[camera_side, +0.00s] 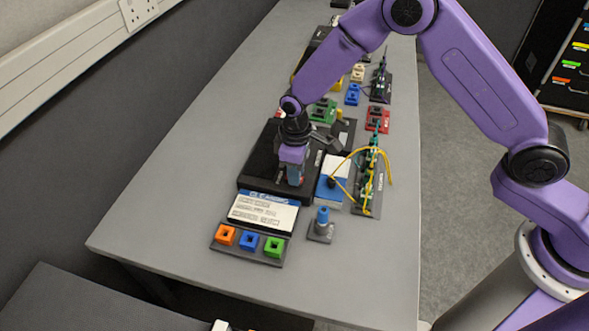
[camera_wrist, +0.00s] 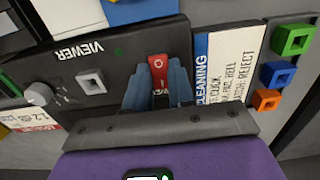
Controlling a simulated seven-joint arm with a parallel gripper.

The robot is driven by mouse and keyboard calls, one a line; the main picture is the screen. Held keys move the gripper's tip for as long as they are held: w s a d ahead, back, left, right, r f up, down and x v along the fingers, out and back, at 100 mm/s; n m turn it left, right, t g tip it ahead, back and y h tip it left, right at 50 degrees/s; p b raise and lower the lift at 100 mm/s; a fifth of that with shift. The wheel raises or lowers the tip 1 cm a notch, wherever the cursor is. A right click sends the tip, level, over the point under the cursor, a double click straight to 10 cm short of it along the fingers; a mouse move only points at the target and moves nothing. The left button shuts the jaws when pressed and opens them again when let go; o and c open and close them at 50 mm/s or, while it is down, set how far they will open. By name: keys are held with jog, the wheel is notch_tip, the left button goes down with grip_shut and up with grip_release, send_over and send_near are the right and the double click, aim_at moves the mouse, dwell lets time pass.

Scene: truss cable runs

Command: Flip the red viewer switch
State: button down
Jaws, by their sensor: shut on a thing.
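The red viewer switch (camera_wrist: 158,66) is a small red rocker marked with white symbols, set in the black viewer box (camera_wrist: 130,55). The box also shows in the side view (camera_side: 262,162), lying on the grey bench. My gripper (camera_wrist: 159,90) points down over the box, its two blue fingers on either side of the switch and shut on it. In the side view my gripper (camera_side: 293,178) is over the front right part of the box and hides most of the switch. The switch's lower part is partly hidden between the fingers.
A white cleaning card (camera_side: 263,211) lies in front of the box, beside a tray of orange, blue and green square blocks (camera_side: 249,242). A blue-topped peg (camera_side: 322,221) stands nearby. Yellow cables (camera_side: 388,168) loop at the right. The bench's front left is clear.

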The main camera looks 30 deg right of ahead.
dwell(0.3)
jog(key=c, duration=1)
grip_release()
jog(key=shift+o, duration=0.2)
notch_tip(320, 180, up, 18)
jog(key=shift+f, duration=0.25)
jog(key=shift+s, duration=0.1)
jog(key=s+d+n, duration=0.1)
jog(key=s+d, duration=0.5)
jog(key=s, duration=0.4)
jog(key=s+d+r+n, duration=0.1)
jog(key=s+d, duration=0.6)
jog(key=s, duration=0.3)
jog(key=s+d+r+n, duration=0.1)
jog(key=s+d, duration=0.5)
jog(key=s, duration=0.4)
jog(key=shift+s+d+n, duration=0.25)
jog(key=shift+d+n, duration=0.05)
jog(key=shift+d, duration=0.1)
